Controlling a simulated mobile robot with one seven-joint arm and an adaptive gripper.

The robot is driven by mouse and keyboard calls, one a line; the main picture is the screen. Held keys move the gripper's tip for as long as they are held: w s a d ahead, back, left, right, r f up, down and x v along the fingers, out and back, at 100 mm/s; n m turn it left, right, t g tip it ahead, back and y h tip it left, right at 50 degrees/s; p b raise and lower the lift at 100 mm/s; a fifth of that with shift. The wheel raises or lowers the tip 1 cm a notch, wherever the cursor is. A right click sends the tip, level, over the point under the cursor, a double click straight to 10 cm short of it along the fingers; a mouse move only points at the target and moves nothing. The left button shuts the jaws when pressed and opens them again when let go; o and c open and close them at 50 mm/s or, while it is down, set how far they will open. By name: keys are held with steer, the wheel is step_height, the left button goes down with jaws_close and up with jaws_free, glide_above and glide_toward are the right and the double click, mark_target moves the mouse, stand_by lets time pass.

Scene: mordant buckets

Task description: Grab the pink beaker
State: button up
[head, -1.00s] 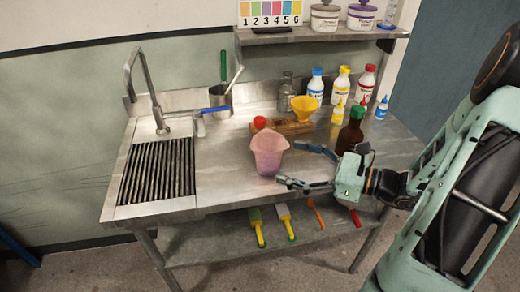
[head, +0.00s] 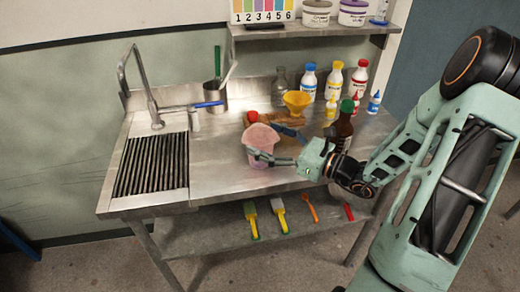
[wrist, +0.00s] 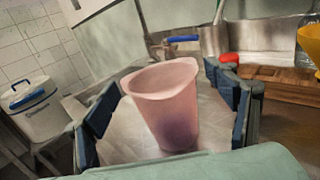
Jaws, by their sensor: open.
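The pink beaker (head: 262,143) stands upright on the metal table, right of the sink. It is a translucent tapered cup with a darker purple base. My gripper (head: 271,144) is open at the beaker, with one finger in front of it and the other behind it. In the wrist view the beaker (wrist: 165,105) stands between the blue-padded fingers of my gripper (wrist: 168,115), with gaps on both sides. Its lowest edge is close to my gripper's body at the bottom of that view.
A red-capped item (head: 252,117) and a wooden block (head: 285,120) under a yellow funnel (head: 297,102) are just behind the beaker. A brown bottle (head: 341,129) stands close to my arm. Several bottles line the back right. The table left of the beaker is clear.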

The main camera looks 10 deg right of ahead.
mark_target(260, 130)
steer(key=shift+x, duration=1.05)
steer(key=c, duration=1.6)
steer(key=shift+r, duration=0.1)
steer(key=shift+r, duration=1.05)
steer(key=shift+s+d+r+p, duration=0.35)
steer(key=shift+s+d+r, duration=0.85)
steer(key=shift+s+r, duration=0.7)
steer(key=shift+s+d+r+p, duration=0.3)
steer(key=shift+s+d+r, duration=0.95)
steer(key=shift+s+r, duration=0.6)
steer(key=shift+s+d+r+p, duration=0.35)
steer(key=shift+s+d+r, duration=1.05)
steer(key=shift+s, duration=0.8)
